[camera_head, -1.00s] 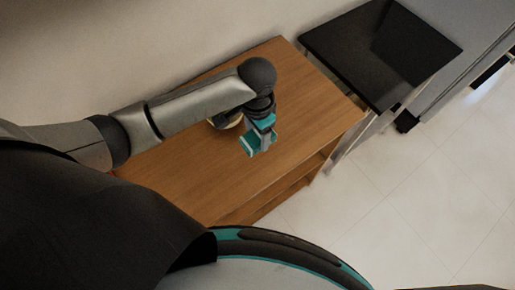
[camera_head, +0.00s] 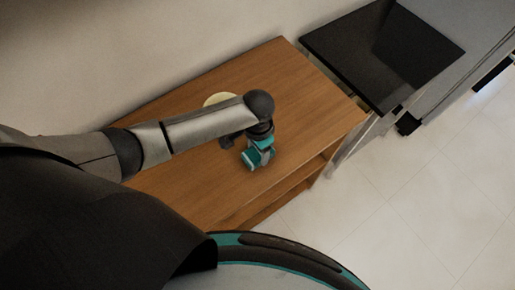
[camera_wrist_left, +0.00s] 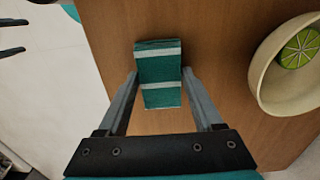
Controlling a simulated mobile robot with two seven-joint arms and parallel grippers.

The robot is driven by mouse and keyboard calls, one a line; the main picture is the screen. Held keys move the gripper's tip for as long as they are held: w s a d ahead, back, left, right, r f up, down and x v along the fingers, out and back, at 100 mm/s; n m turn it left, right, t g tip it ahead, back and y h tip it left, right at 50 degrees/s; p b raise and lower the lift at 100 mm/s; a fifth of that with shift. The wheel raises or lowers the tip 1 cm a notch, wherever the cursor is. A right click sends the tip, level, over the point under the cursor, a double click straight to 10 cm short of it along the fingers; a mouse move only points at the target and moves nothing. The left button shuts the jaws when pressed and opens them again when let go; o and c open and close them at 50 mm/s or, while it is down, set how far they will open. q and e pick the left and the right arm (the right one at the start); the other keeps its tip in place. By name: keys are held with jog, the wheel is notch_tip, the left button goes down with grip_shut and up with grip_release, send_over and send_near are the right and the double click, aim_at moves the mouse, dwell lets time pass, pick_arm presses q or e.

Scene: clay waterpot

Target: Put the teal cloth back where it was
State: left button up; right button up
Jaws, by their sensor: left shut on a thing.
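The teal cloth (camera_wrist_left: 160,68) is a small folded piece with pale stripes. In the left wrist view it sits between the two fingers of my left gripper (camera_wrist_left: 160,76), which is shut on it. In the head view my left gripper (camera_head: 254,160) is low over the wooden table (camera_head: 300,90), near its front edge. I cannot tell whether the cloth touches the tabletop. The arm and gripper hide much of that spot in the head view.
A cream bowl (camera_wrist_left: 268,88) with a green lime-like piece (camera_wrist_left: 300,48) stands on the table; it shows partly behind my arm in the head view (camera_head: 216,99). A black-topped stand (camera_head: 375,50) is beyond the table's right end. The tabletop right of the gripper is clear.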

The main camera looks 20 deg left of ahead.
aim_at(258, 153)
pick_arm(q)
jog(key=o, duration=1.3)
notch_tip(258, 153, up, 12)
jog(key=shift+r+p, duration=0.1)
jog(key=shift+p, duration=1.05)
